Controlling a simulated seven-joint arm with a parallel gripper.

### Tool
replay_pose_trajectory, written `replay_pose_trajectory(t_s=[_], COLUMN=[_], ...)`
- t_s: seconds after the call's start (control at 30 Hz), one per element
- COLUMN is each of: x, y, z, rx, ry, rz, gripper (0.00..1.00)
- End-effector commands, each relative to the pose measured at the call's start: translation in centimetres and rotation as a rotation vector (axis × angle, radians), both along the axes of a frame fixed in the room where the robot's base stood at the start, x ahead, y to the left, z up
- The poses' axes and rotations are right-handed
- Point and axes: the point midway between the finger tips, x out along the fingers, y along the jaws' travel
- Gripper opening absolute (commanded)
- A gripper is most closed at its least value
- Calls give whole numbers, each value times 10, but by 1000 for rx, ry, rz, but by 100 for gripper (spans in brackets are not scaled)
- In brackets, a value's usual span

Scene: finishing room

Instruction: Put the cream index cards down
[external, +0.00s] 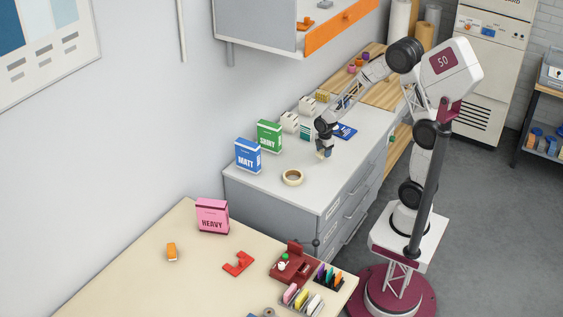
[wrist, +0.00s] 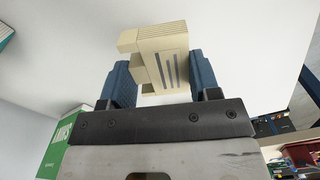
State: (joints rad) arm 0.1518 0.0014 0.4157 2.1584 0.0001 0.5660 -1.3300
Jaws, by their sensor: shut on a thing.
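The cream index cards (wrist: 160,38) show in the wrist view as a cream block with dark stripes on its near face. My gripper (wrist: 163,78) is shut on them, with one blue finger on each side. In the external view my gripper (external: 324,149) points down over the grey cabinet's white top (external: 270,193). The cream cards also show there as a small pale patch (external: 321,157) under the fingers, low over the top. I cannot tell whether they touch it.
A tape roll (external: 292,178) lies nearby at front left. A blue MATT box (external: 248,155), a green SHINY box (external: 269,136) and white boxes (external: 289,122) stand along the wall. A blue item (external: 345,131) lies behind my gripper. The top's front right part is clear.

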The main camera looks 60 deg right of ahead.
Motion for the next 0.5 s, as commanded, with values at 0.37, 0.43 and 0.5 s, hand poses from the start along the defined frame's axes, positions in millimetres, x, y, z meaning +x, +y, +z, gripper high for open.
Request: replay_pose_trajectory(t_s=[0.37,0.43,0.5], x=[37,38,39], y=[-5,-6,-6], z=[-4,-4,-4], rx=[0,0,0], ry=[1,1,1], rz=[0,0,0], gripper=[33,33,33])
